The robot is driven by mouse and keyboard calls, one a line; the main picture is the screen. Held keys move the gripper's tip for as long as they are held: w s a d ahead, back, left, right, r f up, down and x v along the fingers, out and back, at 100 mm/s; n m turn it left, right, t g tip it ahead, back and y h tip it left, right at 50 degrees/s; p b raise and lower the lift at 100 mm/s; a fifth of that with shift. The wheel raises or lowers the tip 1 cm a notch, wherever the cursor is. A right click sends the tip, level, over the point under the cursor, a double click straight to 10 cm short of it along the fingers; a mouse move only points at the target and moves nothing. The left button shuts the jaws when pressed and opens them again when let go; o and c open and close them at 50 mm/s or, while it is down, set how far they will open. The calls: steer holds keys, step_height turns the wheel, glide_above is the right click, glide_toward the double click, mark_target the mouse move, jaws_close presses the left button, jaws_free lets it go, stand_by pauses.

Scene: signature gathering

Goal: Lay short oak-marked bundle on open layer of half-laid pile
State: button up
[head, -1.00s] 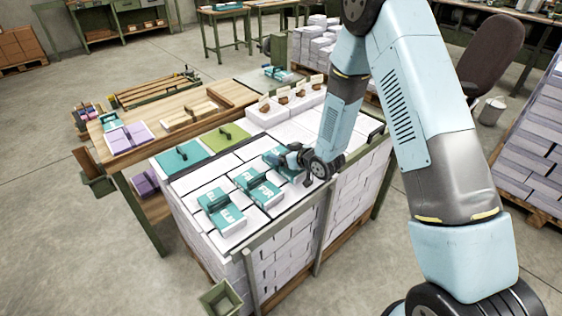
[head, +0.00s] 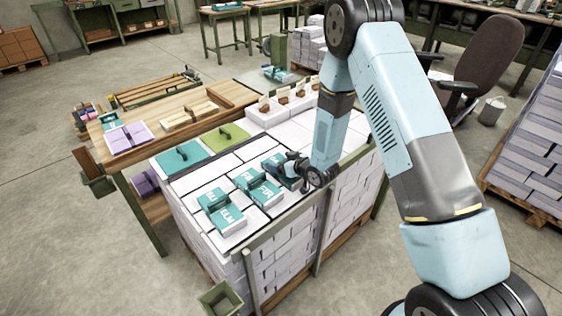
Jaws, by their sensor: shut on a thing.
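The half-laid pile (head: 285,237) is a tall block of white bundles inside a green frame. Several teal-banded bundles lie on its top layer. One bundle (head: 227,212) near the front left has lettering like ELM, and another (head: 256,187) has lettering like FIR. My gripper (head: 283,168) is low over the right part of the top layer, shut on a teal-banded bundle (head: 272,162). My gripper partly hides this bundle and its mark cannot be read. I cannot tell whether it touches the layer.
A teal board (head: 180,157) and a green board (head: 222,138) lie at the pile's back left. Several brown pieces with cream tags (head: 283,95) stand along its back. A wooden bench (head: 235,91) adjoins on the left. Another pile (head: 535,135) stands far right.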

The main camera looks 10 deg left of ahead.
steer(key=o, duration=1)
steer(key=shift+c, duration=0.2)
steer(key=shift+r, duration=0.1)
steer(key=v, duration=1.2)
